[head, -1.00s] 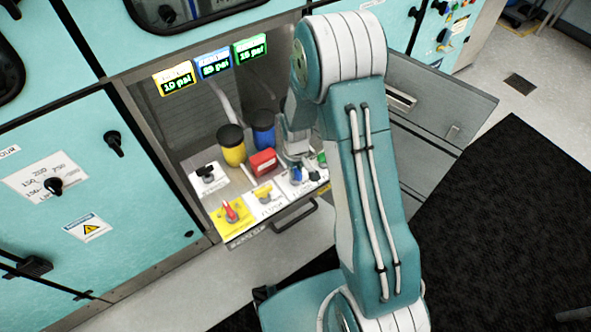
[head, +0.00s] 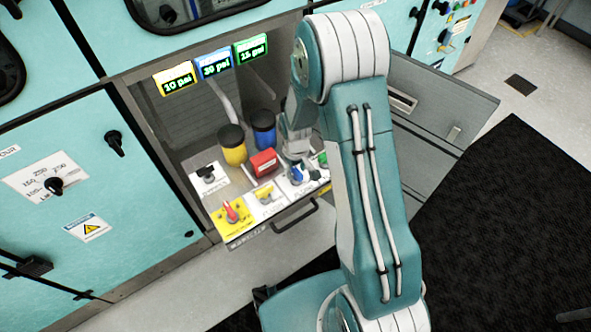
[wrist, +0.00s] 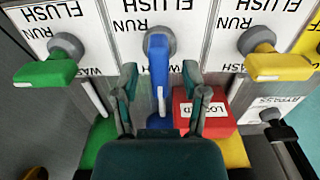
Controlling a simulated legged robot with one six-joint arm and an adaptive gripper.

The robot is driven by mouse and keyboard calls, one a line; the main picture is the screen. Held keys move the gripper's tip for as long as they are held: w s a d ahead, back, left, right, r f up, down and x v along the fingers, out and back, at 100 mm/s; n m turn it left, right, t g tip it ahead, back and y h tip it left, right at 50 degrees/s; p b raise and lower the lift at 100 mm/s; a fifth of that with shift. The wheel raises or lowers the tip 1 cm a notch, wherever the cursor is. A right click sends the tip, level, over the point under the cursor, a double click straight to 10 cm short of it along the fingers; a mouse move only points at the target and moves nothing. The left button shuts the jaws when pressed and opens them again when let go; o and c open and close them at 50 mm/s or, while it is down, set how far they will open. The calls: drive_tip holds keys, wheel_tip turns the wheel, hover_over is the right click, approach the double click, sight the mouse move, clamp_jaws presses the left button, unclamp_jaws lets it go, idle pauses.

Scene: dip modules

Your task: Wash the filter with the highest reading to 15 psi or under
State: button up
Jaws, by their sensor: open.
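The blue valve handle (wrist: 158,75) points down in the wrist view, toward the WASH label of its white panel. My gripper (wrist: 160,88) is open, with one finger on each side of this handle; contact is unclear. In the head view the blue handle (head: 297,176) sits on the front panel below my gripper. The blue display (head: 213,65) seems to read about 30 psi, the highest, though its digits are blurred. The yellow display (head: 176,79) reads 10 psi. The green display (head: 250,50) reads roughly 11 to 15 psi. The blue filter (head: 263,132) stands behind.
The green handle (wrist: 45,73) and yellow handle (wrist: 280,66) flank the blue one. A red LOCKED box (wrist: 205,112) stands close beside my right-hand finger.

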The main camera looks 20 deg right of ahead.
wheel_tip(320, 180, up, 11)
drive_tip(key=shift+r, duration=0.2)
drive_tip(key=shift+r, duration=0.1)
idle(0.5)
wheel_tip(320, 180, up, 9)
drive_tip(key=t, duration=0.1)
hover_over(296, 170)
drive_tip(key=s, duration=0.3)
drive_tip(key=s+r+m+t, duration=0.2)
drive_tip(key=s+r, duration=0.3)
drive_tip(key=r, duration=0.1)
drive_tip(key=s+r+m+t, duration=0.1)
drive_tip(key=s+r+t, duration=0.1)
drive_tip(key=s+r, duration=0.5)
drive_tip(key=s, duration=0.6)
drive_tip(key=shift+r+m+t, duration=0.25)
drive_tip(key=shift+m+t, duration=0.05)
drive_tip(key=shift+m, duration=0.1)
